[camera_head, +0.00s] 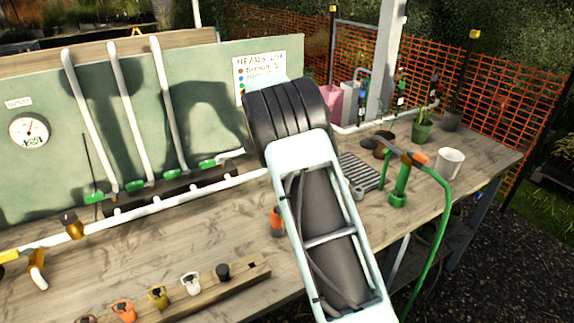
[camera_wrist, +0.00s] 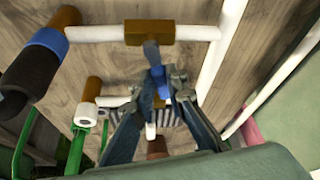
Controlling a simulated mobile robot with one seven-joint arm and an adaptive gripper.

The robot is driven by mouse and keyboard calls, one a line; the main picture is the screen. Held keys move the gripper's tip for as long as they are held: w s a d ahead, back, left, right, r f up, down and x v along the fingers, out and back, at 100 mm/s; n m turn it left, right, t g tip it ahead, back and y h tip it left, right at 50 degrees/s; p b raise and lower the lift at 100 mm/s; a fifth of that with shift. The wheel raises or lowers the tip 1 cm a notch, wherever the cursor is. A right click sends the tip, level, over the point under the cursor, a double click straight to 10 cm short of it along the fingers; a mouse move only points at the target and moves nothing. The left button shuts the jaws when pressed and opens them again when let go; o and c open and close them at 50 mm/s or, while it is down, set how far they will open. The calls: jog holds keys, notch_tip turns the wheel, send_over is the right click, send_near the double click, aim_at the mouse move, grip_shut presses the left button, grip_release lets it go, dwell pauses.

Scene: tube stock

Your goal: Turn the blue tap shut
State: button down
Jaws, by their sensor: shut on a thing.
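In the wrist view, the blue tap has a blue-grey lever (camera_wrist: 151,52) running down from a brown-brass valve body (camera_wrist: 149,32) on a white pipe (camera_wrist: 95,34). My gripper (camera_wrist: 160,84) has its two fingers closed around the lower part of the lever. A brighter blue part shows between the fingertips. The lever stands roughly across the pipe in this view, but its exact angle is hard to tell. In the head view, my arm covers the tap and my gripper.
The wooden bench (camera_head: 440,195) carries a green hose tap (camera_head: 400,185), a white cup (camera_head: 449,162) and a grey grate (camera_head: 358,176). A green board (camera_head: 110,100) with upright white pipes stands behind. A rail with several coloured fittings (camera_head: 190,284) lies at the front.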

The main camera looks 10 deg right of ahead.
jog(key=shift+s+d+m+g+p, duration=0.1)
jog(key=shift+s+m+g+p, duration=0.15)
jog(key=shift+m, duration=0.6)
jog(key=shift+s+d+m+g+p, duration=0.1)
jog(key=shift+m+g+p, duration=0.25)
jog(key=shift+m, duration=0.5)
jog(key=c, duration=1.9)
grip_release()
jog(key=shift+h, duration=0.3)
jog(key=shift+c, duration=0.2)
jog(key=shift+a+r, duration=0.1)
jog(key=shift+r, duration=0.05)
jog(key=v, duration=1.1)
jog(key=shift+r, duration=0.4)
jog(key=shift+a, duration=0.1)
